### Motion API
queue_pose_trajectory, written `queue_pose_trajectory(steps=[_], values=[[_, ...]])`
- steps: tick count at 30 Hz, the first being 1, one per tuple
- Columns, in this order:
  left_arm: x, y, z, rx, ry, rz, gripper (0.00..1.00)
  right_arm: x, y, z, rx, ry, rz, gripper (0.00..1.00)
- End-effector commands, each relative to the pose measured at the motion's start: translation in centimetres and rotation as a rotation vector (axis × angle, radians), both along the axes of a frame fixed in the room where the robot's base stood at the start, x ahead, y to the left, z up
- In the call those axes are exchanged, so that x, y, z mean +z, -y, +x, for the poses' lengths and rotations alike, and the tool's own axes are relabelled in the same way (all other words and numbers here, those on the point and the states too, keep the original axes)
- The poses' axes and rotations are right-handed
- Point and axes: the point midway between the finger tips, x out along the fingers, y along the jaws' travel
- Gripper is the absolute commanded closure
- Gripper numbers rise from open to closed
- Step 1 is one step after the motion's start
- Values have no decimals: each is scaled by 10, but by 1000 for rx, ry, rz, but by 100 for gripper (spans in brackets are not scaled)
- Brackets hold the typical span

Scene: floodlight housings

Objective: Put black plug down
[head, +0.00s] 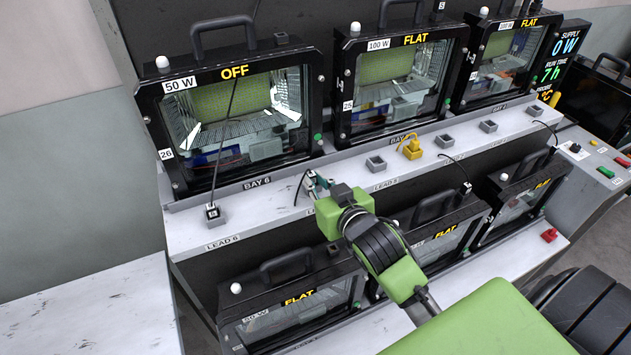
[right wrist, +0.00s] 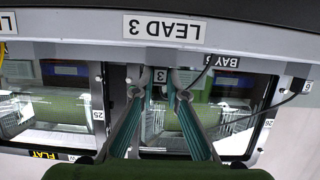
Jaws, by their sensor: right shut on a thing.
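My right gripper (head: 318,183) reaches over the light ledge between the upper and lower rows of housings. In the right wrist view, its two fingers (right wrist: 160,84) are shut on a small black plug (right wrist: 160,75) marked 3. The plug is close to the ledge strip labelled LEAD 3 (right wrist: 164,29); whether it touches the ledge I cannot tell. In the head view the plug is mostly hidden by the gripper, and a thin black cable runs beside it. My left gripper is not in view.
Another black plug (head: 212,212) stands at LEAD 6. A yellow plug (head: 411,150) and several grey sockets, one here (head: 375,165), line the ledge. Floodlight housings rise behind, the nearest reading OFF (head: 234,71). Lower housings (head: 300,310) stand in front.

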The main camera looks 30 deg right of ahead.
Motion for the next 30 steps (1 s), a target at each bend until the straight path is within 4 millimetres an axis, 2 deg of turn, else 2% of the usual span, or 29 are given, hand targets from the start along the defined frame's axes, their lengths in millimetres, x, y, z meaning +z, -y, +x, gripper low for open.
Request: queue_pose_trajectory(steps=[1, 2, 3, 4, 17, 23, 27, 30], values=[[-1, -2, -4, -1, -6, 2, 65, -3, 0, 0, -1, -1, 0, 100], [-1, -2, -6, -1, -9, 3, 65, -2, 0, 0, -1, -1, 0, 82], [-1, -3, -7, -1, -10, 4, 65, -2, 0, 0, -1, 0, 0, 71], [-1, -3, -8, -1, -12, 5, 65, -2, 0, 0, -1, -1, 0, 70], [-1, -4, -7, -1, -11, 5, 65, 2, 0, -3, 0, 0, 0, 70], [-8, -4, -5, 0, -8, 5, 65, 9, -2, -32, 1, 0, 0, 70], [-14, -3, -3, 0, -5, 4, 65, 17, -4, -61, 0, -1, -1, 70], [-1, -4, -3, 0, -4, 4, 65, 26, -5, -77, 0, -5, 0, 70]])
